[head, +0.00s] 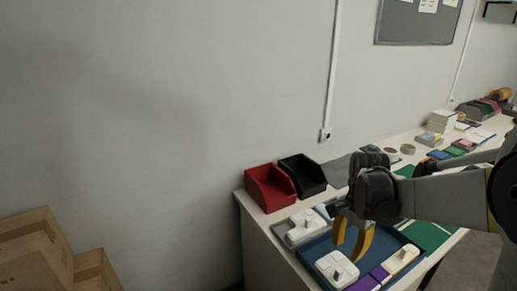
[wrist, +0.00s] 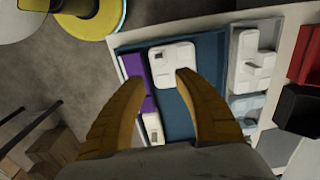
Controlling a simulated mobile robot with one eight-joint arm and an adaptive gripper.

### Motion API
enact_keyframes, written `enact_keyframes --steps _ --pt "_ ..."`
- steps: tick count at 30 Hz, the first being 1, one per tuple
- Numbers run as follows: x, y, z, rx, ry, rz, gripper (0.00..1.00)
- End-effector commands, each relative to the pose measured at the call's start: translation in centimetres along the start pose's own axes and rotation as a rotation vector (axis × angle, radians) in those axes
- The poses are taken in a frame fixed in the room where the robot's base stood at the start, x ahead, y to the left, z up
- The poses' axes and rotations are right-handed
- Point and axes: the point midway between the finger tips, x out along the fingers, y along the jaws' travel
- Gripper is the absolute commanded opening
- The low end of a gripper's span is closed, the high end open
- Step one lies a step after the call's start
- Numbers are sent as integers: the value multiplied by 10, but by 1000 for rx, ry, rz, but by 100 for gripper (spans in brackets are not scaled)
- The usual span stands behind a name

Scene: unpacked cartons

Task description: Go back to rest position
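My gripper (head: 352,238) hangs over the blue tray (head: 316,252) on the white table. Its two yellow fingers are spread apart in the wrist view (wrist: 158,78), with nothing held between them. Below the fingers in the wrist view, a white device (wrist: 173,62) lies on the blue tray (wrist: 208,48), beside a purple item (wrist: 136,66). The white device also shows in the head view (head: 333,264), left of the fingers. Another white device (head: 402,258) lies at the tray's right side.
A red bin (head: 268,188) and a black bin (head: 304,174) stand at the table's back left edge. A grey tray with white parts (head: 298,228) lies in front of them. Cartons (head: 36,250) are stacked at lower left. Papers and boxes (head: 442,120) fill the table's far end.

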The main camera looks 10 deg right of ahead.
Motion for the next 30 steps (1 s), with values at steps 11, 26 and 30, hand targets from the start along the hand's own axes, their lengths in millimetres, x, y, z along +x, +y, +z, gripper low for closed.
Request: enact_keyframes --steps 11,26,30 --pt "-63 18 84 -548 198 -194 38" --pt "-82 51 162 -1163 524 -363 38" --pt "-82 52 162 -1169 527 -365 38"
